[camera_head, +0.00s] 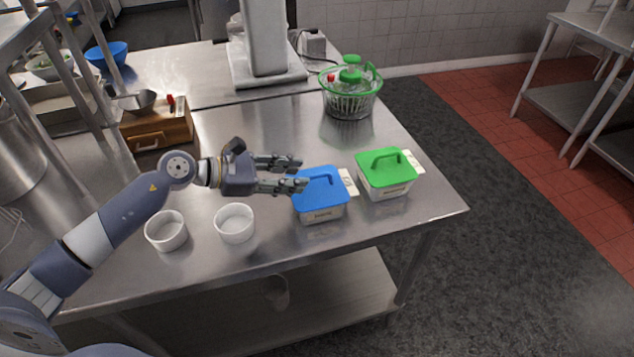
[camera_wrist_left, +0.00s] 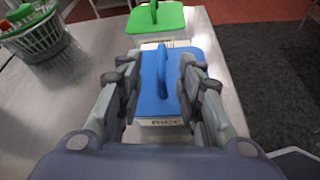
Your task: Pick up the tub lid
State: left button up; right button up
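Two lidded tubs stand near the right end of the steel table. One has a blue lid (camera_head: 322,190) with a raised handle; the other has a green lid (camera_head: 386,169). My left gripper (camera_head: 297,172) is at the left edge of the blue lid, its fingers apart and pointing toward the lid's handle. In the left wrist view the blue lid (camera_wrist_left: 166,85) lies between and beyond the open fingers, with its handle in the gap. The green lid (camera_wrist_left: 155,17) shows farther off there. Nothing is held. My right gripper is not in view.
Two white bowls (camera_head: 235,222) (camera_head: 166,231) stand near the table's front edge. A green salad spinner (camera_head: 350,92) stands behind the tubs. A wooden box (camera_head: 156,127) is at the left back. The table's right corner (camera_head: 450,208) is bare.

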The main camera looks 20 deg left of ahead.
aim_at(313, 175)
pick_arm(q)
jog(key=shift+w+d+p, duration=0.3)
jog(key=shift+d, duration=0.05)
jog(key=p+x, duration=0.2)
jog(key=x, duration=0.2)
jog(key=shift+s+d+r, duration=0.1)
jog(key=shift+d+r, duration=0.1)
jog(key=shift+d+f, duration=0.15)
jog(key=shift+f, duration=0.1)
jog(key=shift+c, duration=0.9)
grip_shut()
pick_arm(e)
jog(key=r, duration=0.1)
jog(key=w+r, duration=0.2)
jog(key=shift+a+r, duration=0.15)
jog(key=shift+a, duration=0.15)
